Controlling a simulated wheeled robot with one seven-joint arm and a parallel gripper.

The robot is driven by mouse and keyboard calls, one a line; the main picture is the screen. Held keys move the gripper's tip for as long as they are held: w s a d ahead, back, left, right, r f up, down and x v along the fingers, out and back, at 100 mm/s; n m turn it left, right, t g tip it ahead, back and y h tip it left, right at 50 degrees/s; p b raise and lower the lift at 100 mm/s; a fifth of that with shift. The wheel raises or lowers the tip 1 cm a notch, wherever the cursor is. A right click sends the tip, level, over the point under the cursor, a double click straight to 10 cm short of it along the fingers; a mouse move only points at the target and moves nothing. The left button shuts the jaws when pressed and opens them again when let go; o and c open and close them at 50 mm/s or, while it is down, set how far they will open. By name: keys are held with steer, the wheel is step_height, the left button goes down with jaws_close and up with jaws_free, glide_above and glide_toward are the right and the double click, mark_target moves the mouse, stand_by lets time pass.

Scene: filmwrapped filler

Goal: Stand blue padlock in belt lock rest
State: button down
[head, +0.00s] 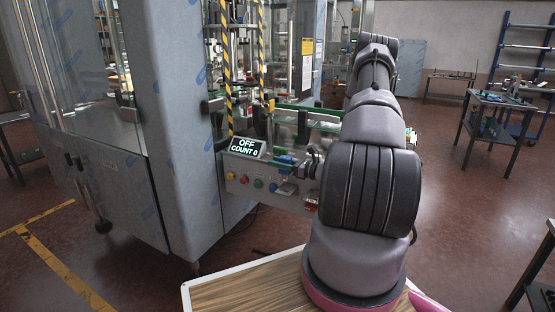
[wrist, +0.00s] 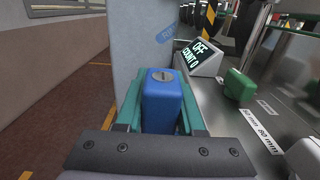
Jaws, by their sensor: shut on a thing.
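In the wrist view the blue padlock (wrist: 162,104) is a blue block with a slot in its metal-coloured end, which faces the camera. It sits between the two teal fingers of my gripper (wrist: 160,112), which is shut on it. Its far end and shackle are hidden. In the head view my arm covers most of the gripper. Small blue shapes show left of the arm near the control panel (head: 244,172), but I cannot tell which is the padlock. I cannot make out the belt lock rest for certain.
A display reading OFF, COUNT 0 (head: 247,148) stands on the panel, and also shows in the wrist view (wrist: 199,57). A green block (wrist: 238,85) is on the metal surface right of the gripper, near millimetre labels. A grey cabinet post (wrist: 143,35) stands ahead. Open floor shows at left.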

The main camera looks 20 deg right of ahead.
steer(key=shift+f, duration=3.5)
steer(key=shift+f, duration=0.3)
steer(key=shift+c, duration=2.2)
jaws_free()
steer(key=shift+s, duration=0.1)
steer(key=v, duration=1)
steer(key=shift+s+d, duration=0.25)
steer(key=shift+d, duration=0.05)
steer(key=shift+s, duration=0.1)
